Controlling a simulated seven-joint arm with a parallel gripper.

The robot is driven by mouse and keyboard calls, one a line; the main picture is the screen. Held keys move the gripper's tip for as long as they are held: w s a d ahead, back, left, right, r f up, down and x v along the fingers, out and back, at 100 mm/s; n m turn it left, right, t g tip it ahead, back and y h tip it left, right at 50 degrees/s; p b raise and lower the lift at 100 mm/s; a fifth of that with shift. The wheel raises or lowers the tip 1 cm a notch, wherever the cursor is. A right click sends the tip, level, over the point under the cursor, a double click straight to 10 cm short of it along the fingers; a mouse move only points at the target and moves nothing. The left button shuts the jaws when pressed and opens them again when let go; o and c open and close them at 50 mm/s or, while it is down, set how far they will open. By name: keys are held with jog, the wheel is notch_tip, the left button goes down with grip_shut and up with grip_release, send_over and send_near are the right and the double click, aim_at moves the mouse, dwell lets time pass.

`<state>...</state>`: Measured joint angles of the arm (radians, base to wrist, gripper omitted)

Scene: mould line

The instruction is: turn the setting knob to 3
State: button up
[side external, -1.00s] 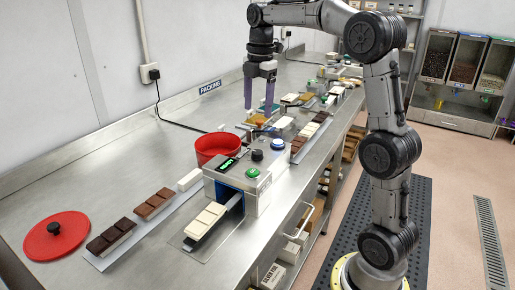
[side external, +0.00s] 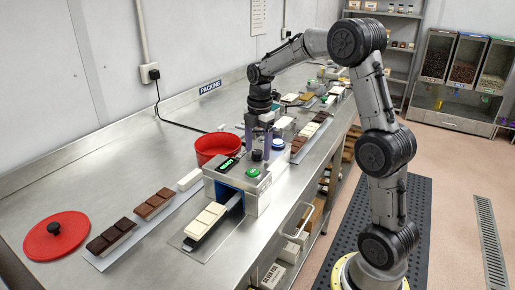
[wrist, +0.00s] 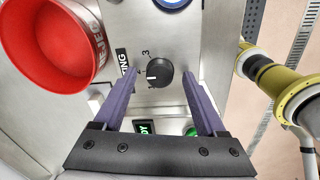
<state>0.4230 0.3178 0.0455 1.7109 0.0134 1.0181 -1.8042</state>
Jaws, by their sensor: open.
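The setting knob (wrist: 160,73) is small, round and black, on the top plate of the steel machine (wrist: 178,45). In the wrist view a short white mark on it points left, toward the partly covered label. A printed 3 (wrist: 146,53) stands just beyond the knob's upper left edge; other numbers are not readable. In the side view the knob (side external: 257,156) shows low between the purple fingers. My gripper (side external: 258,150) is open over it. In the wrist view one finger is on each side of the knob, with visible gaps.
A red reject bin (wrist: 50,42) stands close to the left finger. A blue button (side external: 278,144), a green button (side external: 253,172) and a lit green display (side external: 231,163) are near the knob.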

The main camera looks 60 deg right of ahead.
jog(key=shift+f, duration=0.15)
grip_shut()
dwell(0.4)
jog(key=shift+m, duration=0.4)
jog(key=m, duration=0.5)
jog(key=shift+m, duration=0.3)
jog(key=m, duration=0.5)
jog(key=shift+m, duration=0.3)
